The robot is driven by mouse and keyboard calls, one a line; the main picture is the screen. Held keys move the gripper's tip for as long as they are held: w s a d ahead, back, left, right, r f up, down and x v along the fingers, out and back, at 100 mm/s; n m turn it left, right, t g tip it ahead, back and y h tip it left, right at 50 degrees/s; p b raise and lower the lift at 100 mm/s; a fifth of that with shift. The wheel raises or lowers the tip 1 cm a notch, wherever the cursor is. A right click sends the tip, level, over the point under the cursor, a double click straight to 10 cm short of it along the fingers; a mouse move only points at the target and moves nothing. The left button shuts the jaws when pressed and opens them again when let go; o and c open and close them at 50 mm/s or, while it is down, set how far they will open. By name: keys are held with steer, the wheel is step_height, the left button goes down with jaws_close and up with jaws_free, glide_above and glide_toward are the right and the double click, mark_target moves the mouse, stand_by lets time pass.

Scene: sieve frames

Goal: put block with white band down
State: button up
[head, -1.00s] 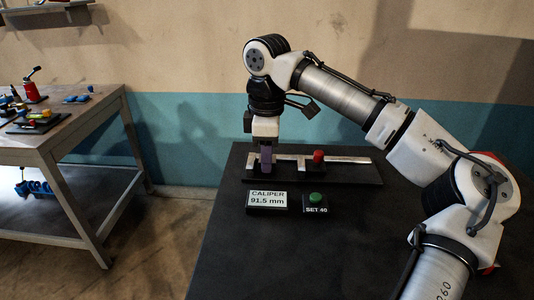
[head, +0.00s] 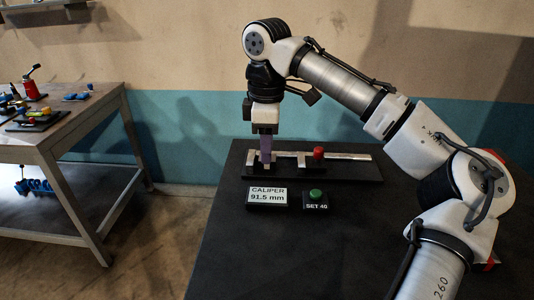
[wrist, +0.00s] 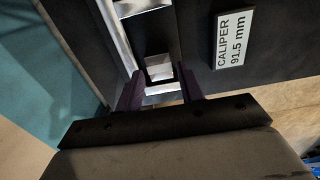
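The block with the white band (wrist: 158,68) shows in the wrist view as a small grey block with a pale band, low in the caliper fixture, beside a bright metal jaw (wrist: 163,89). My gripper (wrist: 160,75) has its two dark purple fingers apart on either side of it, with a small gap seeming to show at each side. In the head view my gripper (head: 266,160) points straight down over the left end of the caliper (head: 340,156). The block cannot be made out clearly there behind the fingers.
The caliper has a red knob (head: 319,153) right of the gripper. A display reading 91.5 mm (head: 267,197) and a green SET 40 button (head: 315,196) stand in front. The dark table's front is clear. Another bench (head: 70,140) with small items stands left.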

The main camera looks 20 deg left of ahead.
step_height(320, 180, up, 10)
stand_by(0.3)
steer(key=shift+c, duration=0.4)
